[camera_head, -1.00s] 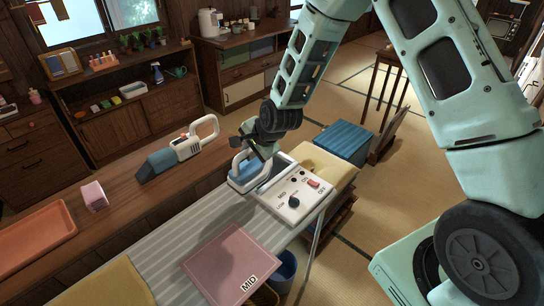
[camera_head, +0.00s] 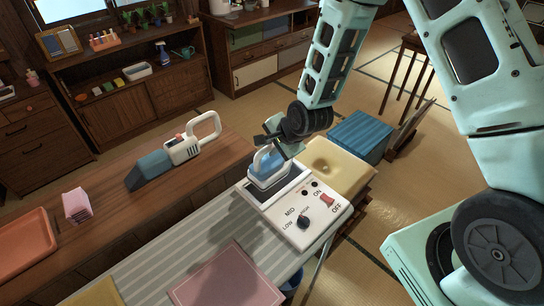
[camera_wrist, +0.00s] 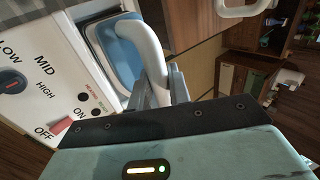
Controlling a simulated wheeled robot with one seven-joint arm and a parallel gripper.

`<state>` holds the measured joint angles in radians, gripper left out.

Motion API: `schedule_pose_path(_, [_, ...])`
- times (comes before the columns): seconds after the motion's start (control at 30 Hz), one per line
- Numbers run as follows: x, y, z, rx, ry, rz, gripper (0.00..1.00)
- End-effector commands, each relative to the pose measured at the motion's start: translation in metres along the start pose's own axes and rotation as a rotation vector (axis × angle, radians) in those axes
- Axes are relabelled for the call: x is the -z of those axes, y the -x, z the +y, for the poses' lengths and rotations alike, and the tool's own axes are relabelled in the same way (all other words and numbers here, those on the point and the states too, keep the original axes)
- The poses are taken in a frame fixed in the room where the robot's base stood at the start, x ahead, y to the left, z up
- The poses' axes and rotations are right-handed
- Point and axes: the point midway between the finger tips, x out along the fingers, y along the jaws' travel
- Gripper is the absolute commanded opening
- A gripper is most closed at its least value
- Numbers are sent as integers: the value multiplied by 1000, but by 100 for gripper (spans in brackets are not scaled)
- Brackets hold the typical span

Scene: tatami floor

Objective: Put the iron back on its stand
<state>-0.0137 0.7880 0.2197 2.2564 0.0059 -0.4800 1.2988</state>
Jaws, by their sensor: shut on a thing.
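The iron (camera_head: 266,174), blue and white with a looped white handle, is at the dark rest plate of its stand (camera_head: 285,225). It looks roughly level; I cannot tell whether its base touches the plate. The stand is a white box at the ironing board's end, with a dial (camera_head: 303,222) and a red switch (camera_head: 327,202). My gripper (camera_head: 272,148) is shut on the iron's handle from above. In the wrist view the iron (camera_wrist: 110,50) lies beside the stand's panel (camera_wrist: 55,65), and my gripper's fingers (camera_wrist: 165,92) are at the handle, partly hidden behind it.
The striped ironing board (camera_head: 185,245) carries a folded pink cloth (camera_head: 228,282). A handheld vacuum (camera_head: 180,152), a pink stack (camera_head: 77,205) and an orange tray (camera_head: 25,245) are on the wooden counter. A yellow cushion-like item (camera_head: 335,165) and blue box (camera_head: 360,137) lie beyond the stand.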

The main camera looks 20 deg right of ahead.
Motion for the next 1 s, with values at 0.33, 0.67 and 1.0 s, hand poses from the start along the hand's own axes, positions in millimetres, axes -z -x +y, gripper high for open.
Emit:
schedule_pose_path(0.33, [0,-24,16,1,0,0,0])
schedule_pose_path(0.67, [1,-38,24,5,0,1,0])
schedule_pose_path(1.0, [0,-40,27,1,0,1,33])
